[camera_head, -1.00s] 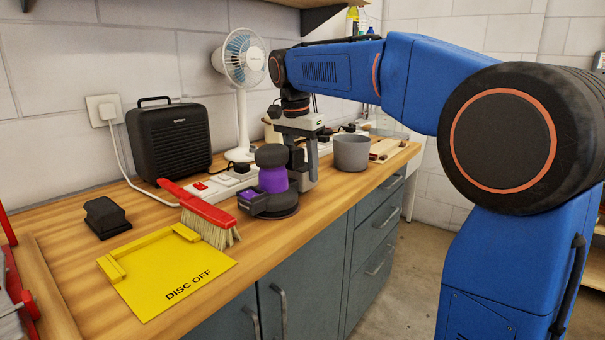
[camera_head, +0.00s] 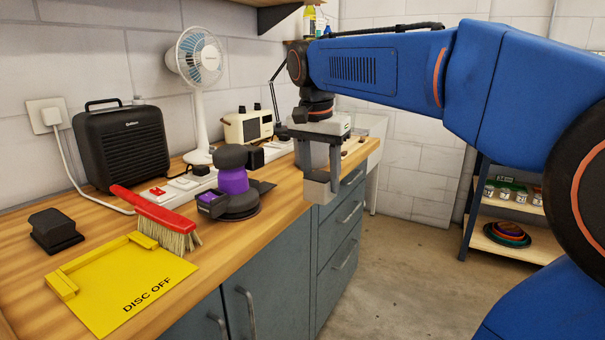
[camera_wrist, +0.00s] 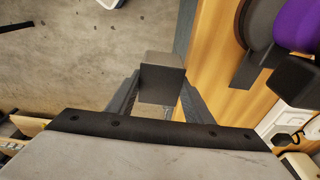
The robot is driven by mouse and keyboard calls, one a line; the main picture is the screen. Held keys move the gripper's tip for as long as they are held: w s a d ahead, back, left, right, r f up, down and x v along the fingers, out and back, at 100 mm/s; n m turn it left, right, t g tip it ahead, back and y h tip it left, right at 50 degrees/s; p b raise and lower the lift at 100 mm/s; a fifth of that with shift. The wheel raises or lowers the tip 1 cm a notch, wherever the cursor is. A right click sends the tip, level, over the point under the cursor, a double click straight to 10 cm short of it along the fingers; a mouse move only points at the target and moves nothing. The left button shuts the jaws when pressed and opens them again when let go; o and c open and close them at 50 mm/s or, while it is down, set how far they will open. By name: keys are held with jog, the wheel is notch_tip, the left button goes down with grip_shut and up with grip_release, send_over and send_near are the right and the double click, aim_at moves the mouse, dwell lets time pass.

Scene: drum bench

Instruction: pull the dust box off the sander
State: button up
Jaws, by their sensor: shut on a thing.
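The sander (camera_head: 237,190), purple and dark grey, stands upright on the wooden bench. A dark flat part juts from its right side. My gripper (camera_head: 320,178) hangs to the right of the sander, at the bench's front edge and clear of it. It is shut on a small grey box, the dust box (camera_head: 319,192), which is apart from the sander. In the wrist view the dust box (camera_wrist: 162,78) sits between the two fingers, with floor and bench edge behind it. The sander's purple body (camera_wrist: 297,25) shows at the upper right there.
A red brush (camera_head: 160,215) and a yellow "DISC OFF" sheet (camera_head: 120,285) lie left of the sander, near a small black block (camera_head: 55,230). A black speaker-like box (camera_head: 122,145), a fan (camera_head: 199,60) and a power strip (camera_head: 170,190) stand behind. Open floor lies right of the bench.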

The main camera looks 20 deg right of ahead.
aim_at(328, 175)
jog(key=shift+s+d, duration=0.35)
jog(key=shift+s, duration=0.15)
jog(key=shift+r, duration=2.5)
jog(key=shift+d, duration=0.1)
